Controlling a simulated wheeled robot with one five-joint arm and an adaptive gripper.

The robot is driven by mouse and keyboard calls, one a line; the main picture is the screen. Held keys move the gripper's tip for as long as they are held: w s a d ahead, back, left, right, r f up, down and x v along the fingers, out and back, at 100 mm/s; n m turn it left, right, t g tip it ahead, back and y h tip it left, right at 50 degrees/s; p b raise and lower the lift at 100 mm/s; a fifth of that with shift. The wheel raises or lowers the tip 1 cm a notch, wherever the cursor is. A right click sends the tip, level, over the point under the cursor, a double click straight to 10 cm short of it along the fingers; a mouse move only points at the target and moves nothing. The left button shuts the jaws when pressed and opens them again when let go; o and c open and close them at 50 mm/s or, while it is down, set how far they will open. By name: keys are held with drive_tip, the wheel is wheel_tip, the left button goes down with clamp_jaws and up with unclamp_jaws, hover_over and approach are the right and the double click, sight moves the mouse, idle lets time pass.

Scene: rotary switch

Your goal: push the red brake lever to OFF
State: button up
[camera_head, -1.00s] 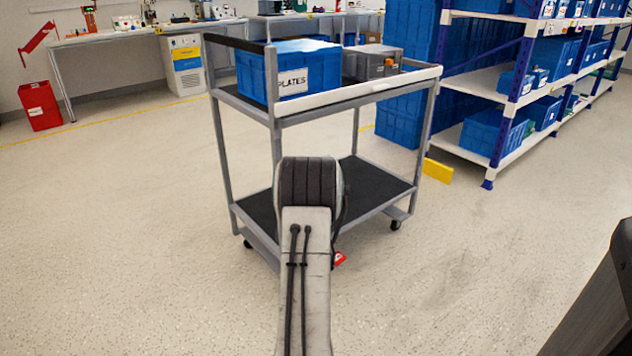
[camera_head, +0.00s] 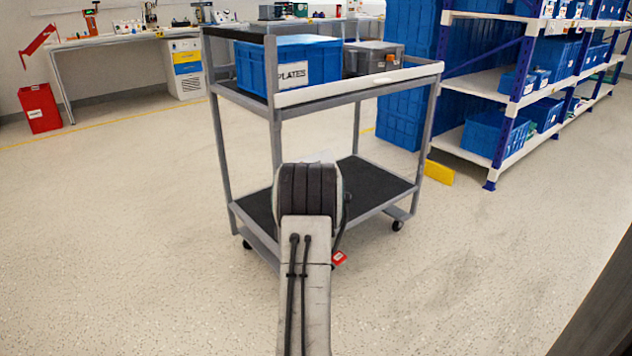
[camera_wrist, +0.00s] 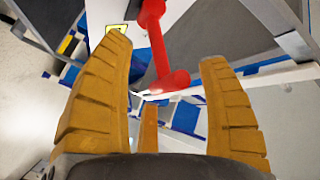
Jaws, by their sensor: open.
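The red brake lever (camera_wrist: 157,45) shows in the wrist view as a bar with a rounded crosswise end. It lies in front of the gap between my fingers, on the upper middle of the picture. My gripper (camera_wrist: 164,58) is open, with one ribbed tan finger on each side, and nothing is held. Whether a finger touches the lever cannot be told. In the head view my arm hides my gripper and most of the lever's place. A small red piece (camera_head: 338,258) with a pale mark shows beside my arm, low on the cart. I cannot read an OFF mark.
The grey two-shelf cart (camera_head: 390,180) stands in front of me. It carries a blue PLATES bin (camera_head: 258,70) and a grey box (camera_head: 372,58) on top. Shelving (camera_head: 470,150) with blue bins stands at right.

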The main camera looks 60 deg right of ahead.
drive_tip(key=shift+x, duration=0.85)
